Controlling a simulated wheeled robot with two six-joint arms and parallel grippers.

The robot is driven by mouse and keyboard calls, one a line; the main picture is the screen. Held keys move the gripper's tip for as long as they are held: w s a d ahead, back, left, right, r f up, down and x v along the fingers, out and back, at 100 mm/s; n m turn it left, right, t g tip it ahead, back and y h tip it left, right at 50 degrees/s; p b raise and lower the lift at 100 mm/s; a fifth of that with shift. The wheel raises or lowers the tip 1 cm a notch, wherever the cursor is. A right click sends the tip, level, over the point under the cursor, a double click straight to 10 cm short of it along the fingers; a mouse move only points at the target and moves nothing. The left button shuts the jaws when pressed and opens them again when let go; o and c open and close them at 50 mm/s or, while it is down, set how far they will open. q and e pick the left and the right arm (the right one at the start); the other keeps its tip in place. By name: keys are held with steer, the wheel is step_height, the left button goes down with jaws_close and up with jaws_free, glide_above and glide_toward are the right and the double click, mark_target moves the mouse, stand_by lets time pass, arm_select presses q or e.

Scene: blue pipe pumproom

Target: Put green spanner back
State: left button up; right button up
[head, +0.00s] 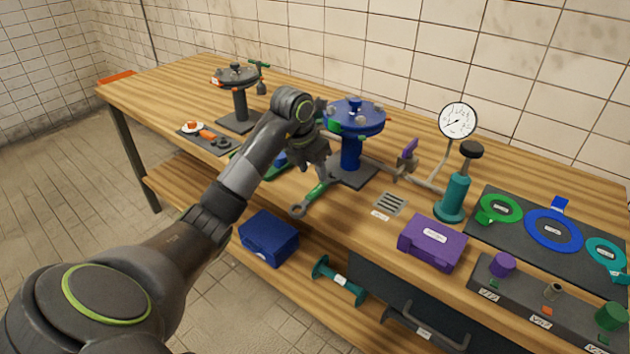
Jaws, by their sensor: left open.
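The green spanner (317,192) has a green handle and a grey ring-like end. It lies near the front edge of the wooden bench, in front of the blue flanged stand, with its grey end toward the edge. My left gripper (323,172) is open and points down at the far end of the spanner's handle. It hides that end, and I cannot tell whether the fingers touch it or are around it. My right gripper is not in view.
The blue flanged stand (351,150) is close behind the gripper. A green tray (243,165) is partly hidden by my arm. To the right are a drain grate (390,204), a purple box (432,243) and a teal pump (454,194) with a gauge (457,121). A grey flanged stand (239,100) is farther left.

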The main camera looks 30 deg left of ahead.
arm_select(q)
steer(key=p+v, duration=0.2)
steer(key=v, duration=0.4)
steer(key=shift+r, duration=0.35)
steer(key=shift+s+f, duration=0.1)
